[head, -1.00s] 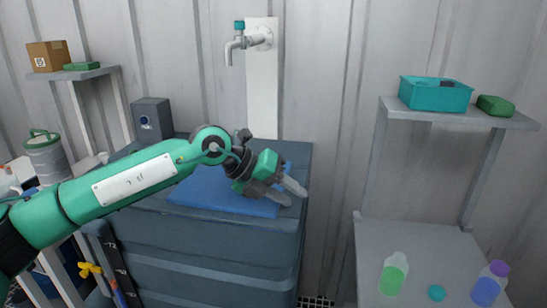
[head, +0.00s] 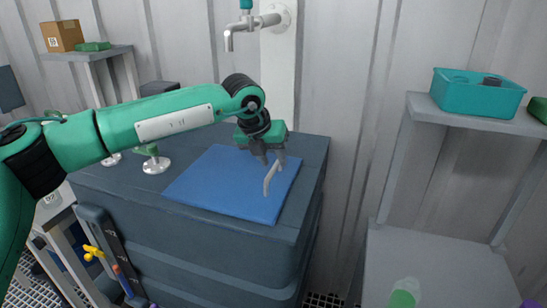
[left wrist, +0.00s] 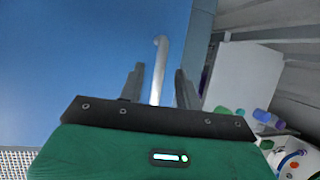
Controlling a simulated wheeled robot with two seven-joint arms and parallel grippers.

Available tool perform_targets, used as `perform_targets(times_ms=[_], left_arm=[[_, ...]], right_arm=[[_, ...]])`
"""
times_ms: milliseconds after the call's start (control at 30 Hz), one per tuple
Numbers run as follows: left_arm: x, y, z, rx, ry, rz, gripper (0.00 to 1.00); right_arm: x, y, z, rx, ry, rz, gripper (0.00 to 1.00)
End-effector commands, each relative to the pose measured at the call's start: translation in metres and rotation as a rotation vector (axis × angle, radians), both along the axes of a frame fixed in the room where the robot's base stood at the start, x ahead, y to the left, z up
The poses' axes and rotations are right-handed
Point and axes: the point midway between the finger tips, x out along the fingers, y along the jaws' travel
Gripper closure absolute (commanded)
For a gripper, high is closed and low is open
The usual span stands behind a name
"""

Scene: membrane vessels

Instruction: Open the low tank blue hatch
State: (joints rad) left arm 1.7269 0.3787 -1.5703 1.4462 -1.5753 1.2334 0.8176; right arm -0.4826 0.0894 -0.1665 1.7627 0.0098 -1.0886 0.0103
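The blue hatch (head: 222,186) is a flat square lid, lying shut on top of the dark blue-grey low tank (head: 190,232). A pale grey bar handle (head: 270,180) stands near the hatch's right side. My left gripper (head: 268,163) points down over the handle's far part. In the left wrist view, the open fingers of my left gripper (left wrist: 160,85) stand on either side of the handle (left wrist: 158,65), with gaps between. The blue hatch (left wrist: 80,50) fills the left of that view. My right gripper is not in view.
A tap (head: 245,28) hangs from the wall panel behind the tank. A small valve fitting (head: 154,160) stands on the tank top left of the hatch. At the right, a shelf (head: 470,118) holds a teal bin (head: 478,95). The air above the hatch's front is clear.

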Motion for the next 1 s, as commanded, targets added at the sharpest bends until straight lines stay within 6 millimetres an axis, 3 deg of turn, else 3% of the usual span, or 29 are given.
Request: perform_targets(times_ms=[367, 533, 1000], left_arm=[[0.002, -0.003, -0.007, -0.001, 0.0, -0.001, 0.66], [0.002, -0.003, -0.007, -0.001, 0.0, -0.001, 0.99], [0.004, 0.002, 0.005, -0.047, 0.014, 0.002, 1.0]], right_arm=[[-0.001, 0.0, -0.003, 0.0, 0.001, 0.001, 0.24], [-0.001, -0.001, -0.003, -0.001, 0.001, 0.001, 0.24], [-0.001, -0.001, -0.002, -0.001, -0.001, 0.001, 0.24]])
